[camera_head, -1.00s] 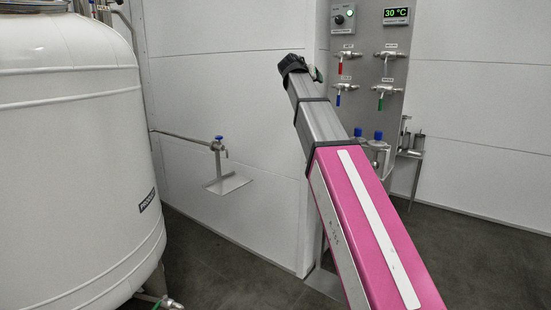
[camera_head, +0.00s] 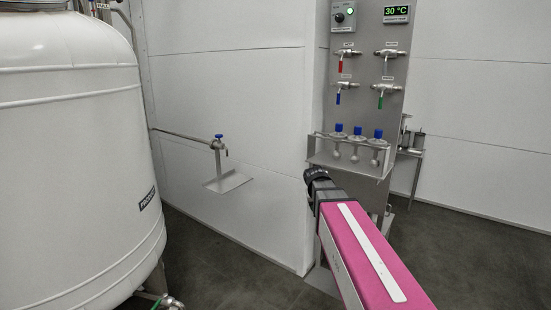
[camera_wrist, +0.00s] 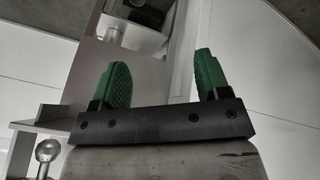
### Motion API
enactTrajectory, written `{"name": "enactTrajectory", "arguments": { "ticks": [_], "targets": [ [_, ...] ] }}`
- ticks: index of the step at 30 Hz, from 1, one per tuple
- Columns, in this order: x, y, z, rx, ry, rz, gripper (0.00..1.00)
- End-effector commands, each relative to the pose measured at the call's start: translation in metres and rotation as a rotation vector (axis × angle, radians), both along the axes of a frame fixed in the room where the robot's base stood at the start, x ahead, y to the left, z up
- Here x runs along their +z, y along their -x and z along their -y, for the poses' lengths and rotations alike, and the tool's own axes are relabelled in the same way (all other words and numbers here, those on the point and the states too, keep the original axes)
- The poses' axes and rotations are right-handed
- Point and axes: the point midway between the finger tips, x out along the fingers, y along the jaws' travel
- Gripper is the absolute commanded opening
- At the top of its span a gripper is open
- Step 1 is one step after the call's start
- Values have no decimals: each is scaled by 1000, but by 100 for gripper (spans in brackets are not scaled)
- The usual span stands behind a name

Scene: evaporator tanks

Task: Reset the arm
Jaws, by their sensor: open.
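My arm, with its pink link (camera_head: 365,262), reaches up from the lower right in the head view and is drawn in short. Its dark end sits just below and left of the shelf with the blue-capped flasks. In the wrist view my gripper (camera_wrist: 160,85) shows two green fingers spread apart with nothing between them. In the head view the fingers are hidden or too small to make out.
A metal panel (camera_head: 362,105) carries valves with red, blue and green handles and a 30 °C display (camera_head: 396,13). Its shelf (camera_head: 340,164) holds blue-capped flasks (camera_head: 357,133). A white tank (camera_head: 75,170) stands left.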

Motion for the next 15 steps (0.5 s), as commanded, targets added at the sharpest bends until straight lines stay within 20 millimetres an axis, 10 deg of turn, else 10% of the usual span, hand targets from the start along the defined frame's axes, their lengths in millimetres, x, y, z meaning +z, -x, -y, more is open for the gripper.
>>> {"name": "enactTrajectory", "arguments": {
  "ticks": [15],
  "targets": [
    [-154,157,4,25,-214,-321,69]
  ]
}}
